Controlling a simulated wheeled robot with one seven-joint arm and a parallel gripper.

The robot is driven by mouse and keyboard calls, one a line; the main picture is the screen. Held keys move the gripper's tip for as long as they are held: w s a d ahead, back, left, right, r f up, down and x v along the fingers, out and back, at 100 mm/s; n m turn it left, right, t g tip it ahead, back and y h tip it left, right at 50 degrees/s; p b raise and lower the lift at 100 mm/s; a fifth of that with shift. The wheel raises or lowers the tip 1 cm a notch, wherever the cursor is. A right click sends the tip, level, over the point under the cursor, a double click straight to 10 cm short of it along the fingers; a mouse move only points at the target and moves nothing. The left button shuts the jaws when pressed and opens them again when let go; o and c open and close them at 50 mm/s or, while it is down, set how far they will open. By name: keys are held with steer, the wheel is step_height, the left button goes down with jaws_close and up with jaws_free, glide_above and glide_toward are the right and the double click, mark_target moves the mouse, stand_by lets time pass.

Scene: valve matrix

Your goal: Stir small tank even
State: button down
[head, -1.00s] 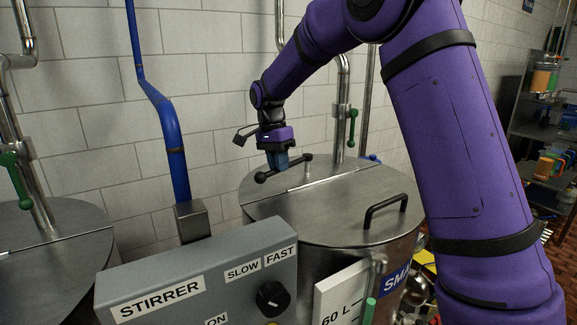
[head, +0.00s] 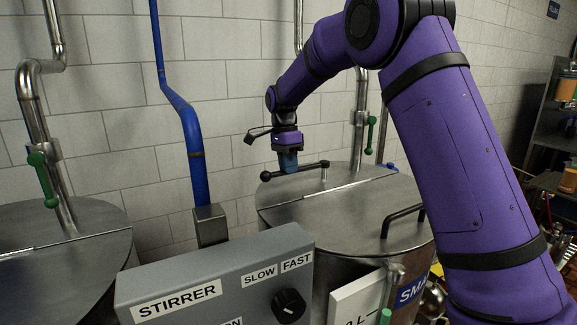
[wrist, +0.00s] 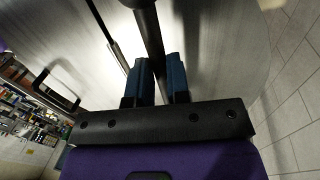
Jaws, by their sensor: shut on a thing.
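The small tank (head: 350,215) is a round steel vessel with a split lid, its blue label partly hidden by my arm. A dark crank bar with ball ends (head: 308,167) lies across the back of its lid, on a short upright pin. My gripper (head: 288,162) points down at the bar and is shut on it near its left end. In the wrist view the blue fingers (wrist: 158,78) sit on both sides of the dark bar (wrist: 150,40). The grey stirrer box (head: 215,280) with SLOW and FAST labels and a black knob (head: 289,305) stands in front.
A black lid handle (head: 400,220) stands at the lid's front right. A blue pipe (head: 185,120) rises left of the tank. A green-handled valve pipe (head: 370,133) stands behind it. Another steel tank (head: 65,250) is at the left. Shelves (head: 558,120) are at the far right.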

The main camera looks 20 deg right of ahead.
steer(key=shift+w+r, duration=0.1)
steer(key=c, duration=1.1)
jaws_free()
step_height(320, 180, up, 10)
steer(key=w, duration=0.2)
steer(key=shift+a+r, duration=0.15)
steer(key=shift+r, duration=0.1)
